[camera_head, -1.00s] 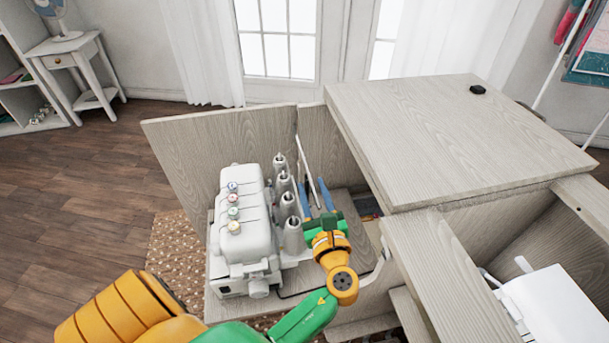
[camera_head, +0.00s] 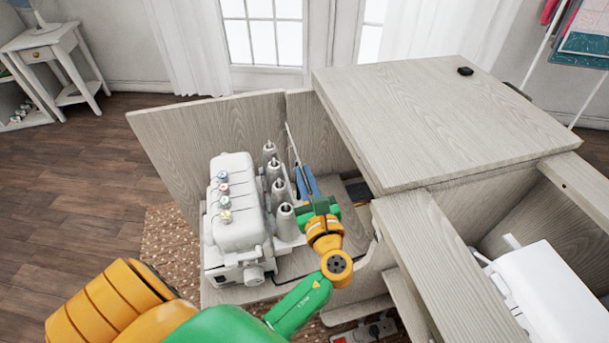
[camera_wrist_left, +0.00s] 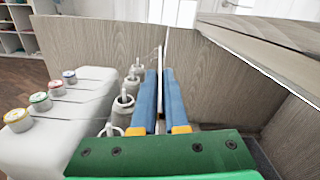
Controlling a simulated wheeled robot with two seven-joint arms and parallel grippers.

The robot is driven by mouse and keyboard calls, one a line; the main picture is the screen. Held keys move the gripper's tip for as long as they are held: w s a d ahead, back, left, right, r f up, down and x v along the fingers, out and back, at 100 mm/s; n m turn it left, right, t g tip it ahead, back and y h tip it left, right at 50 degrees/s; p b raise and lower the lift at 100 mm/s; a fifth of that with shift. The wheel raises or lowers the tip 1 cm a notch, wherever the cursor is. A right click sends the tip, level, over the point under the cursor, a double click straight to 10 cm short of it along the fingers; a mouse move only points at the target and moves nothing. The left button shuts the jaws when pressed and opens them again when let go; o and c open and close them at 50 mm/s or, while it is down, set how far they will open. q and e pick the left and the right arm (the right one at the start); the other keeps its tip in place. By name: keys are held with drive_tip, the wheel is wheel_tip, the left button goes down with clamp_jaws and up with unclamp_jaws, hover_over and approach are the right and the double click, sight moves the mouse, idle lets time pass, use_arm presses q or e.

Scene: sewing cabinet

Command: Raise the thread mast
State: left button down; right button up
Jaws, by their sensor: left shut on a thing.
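The white serger (camera_head: 238,215) stands on the cabinet's lowered shelf, with coloured dials on top; it also shows in the wrist view (camera_wrist_left: 70,120). Several grey cone holders (camera_head: 275,185) line its right side. The thread mast, a thin pale rod (camera_head: 290,140), leans slightly beside the cones; its top shows above my fingers. My left gripper (camera_head: 303,170) is shut on the mast, its blue fingers on either side of it, as the wrist view (camera_wrist_left: 160,75) also shows. The mast's lower part is hidden by the gripper. My right gripper is not in view.
A wooden panel (camera_head: 205,135) stands behind and left of the serger. The raised cabinet top (camera_head: 430,110) is close on the right of my gripper. A white machine (camera_head: 550,290) sits in the right opening. A patterned rug (camera_head: 170,245) lies at left.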

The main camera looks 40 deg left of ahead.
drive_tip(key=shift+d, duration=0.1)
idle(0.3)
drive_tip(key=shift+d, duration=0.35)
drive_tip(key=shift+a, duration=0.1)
use_arm(q)
drive_tip(key=shift+r+p, duration=0.35)
drive_tip(key=shift+p, duration=0.05)
wheel_tip(320, 180, up, 19)
drive_tip(key=p, duration=2)
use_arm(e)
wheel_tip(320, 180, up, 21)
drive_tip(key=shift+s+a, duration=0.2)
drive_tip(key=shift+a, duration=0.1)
use_arm(q)
drive_tip(key=shift+w+f, duration=0.1)
drive_tip(key=shift+w, duration=0.05)
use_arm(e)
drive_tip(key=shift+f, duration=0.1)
